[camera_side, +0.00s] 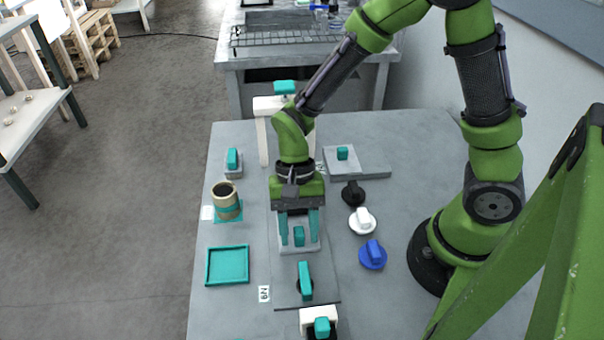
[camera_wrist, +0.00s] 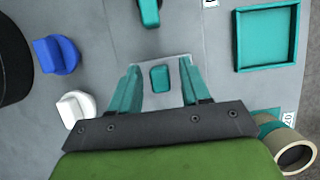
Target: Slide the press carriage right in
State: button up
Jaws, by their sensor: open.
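The press carriage appears to be the light grey block (camera_side: 312,247) with an upright teal grip (camera_side: 299,236), on a dark strip that runs front to back along the table. The block also shows in the wrist view (camera_wrist: 175,70), with its teal grip (camera_wrist: 160,79) near the centre. My gripper (camera_side: 299,241) is pointed down over the block, open, with one teal finger on each side of the grip. In the wrist view, gaps show between the grip and both fingers. A white frame (camera_side: 262,138) with a teal top piece stands behind my wrist, partly hidden.
A teal turn handle (camera_side: 305,278) and a white block with a teal knob (camera_side: 321,326) are in front. Black (camera_side: 352,193), white (camera_side: 362,220) and blue (camera_side: 373,254) knobs are right. A teal tray (camera_side: 228,265) and beige cup (camera_side: 226,201) are left. A grey slab (camera_side: 370,168) lies behind right.

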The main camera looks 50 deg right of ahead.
jog(key=shift+s+f, duration=0.1)
jog(key=shift+f, duration=0.15)
grip_shut()
jog(key=w+d, duration=0.8)
jog(key=shift+w+d, duration=0.1)
jog(key=shift+w, duration=0.1)
